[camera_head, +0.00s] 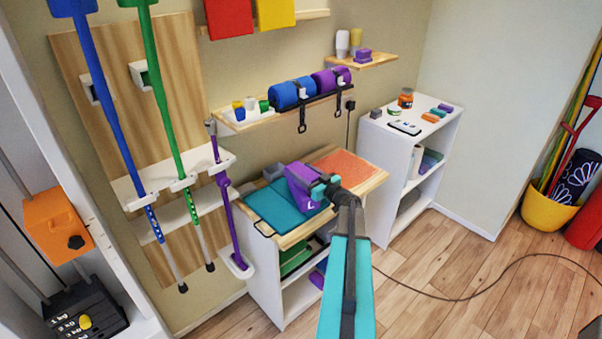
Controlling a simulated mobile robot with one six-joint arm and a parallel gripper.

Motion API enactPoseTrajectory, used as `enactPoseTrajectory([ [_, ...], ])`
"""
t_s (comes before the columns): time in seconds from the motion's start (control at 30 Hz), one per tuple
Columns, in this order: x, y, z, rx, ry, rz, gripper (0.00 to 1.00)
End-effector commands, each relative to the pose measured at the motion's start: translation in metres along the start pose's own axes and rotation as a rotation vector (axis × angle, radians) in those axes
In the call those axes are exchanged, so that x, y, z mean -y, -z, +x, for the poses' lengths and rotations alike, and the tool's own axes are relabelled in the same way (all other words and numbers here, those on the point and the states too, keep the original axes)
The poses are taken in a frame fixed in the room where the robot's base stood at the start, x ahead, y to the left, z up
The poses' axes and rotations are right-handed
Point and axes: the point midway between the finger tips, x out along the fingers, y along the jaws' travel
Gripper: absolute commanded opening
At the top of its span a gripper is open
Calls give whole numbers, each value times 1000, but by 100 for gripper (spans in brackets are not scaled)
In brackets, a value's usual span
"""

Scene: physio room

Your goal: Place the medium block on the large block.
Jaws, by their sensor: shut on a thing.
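A purple block with the letter L on its face, the large block (309,205), stands on the worktop over the teal mat (272,210). A lighter purple piece, which looks like the medium block (301,176), shows directly above it. My gripper (322,187) is shut on this upper piece from the right. The piece looks tilted. I cannot tell whether it touches the large block, as the two overlap in view. The jaws and wrist hide their right side.
A white shelf unit (402,150) with small items stands to the right. A wall shelf (290,106) with blue and purple rolls hangs above. Dark straps hang from it.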

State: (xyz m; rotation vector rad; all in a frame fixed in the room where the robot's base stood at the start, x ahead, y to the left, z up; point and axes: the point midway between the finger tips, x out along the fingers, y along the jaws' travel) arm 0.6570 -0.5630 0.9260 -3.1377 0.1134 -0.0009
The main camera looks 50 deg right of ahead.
Motion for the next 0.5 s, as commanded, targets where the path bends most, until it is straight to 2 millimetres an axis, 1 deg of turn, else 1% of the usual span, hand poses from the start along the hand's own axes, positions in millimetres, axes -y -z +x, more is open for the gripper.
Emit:
enactPoseTrajectory([
  [0.47,0,-5,0,0,0,0,29],
  [0.5,0,-5,0,0,-1,0,58],
])
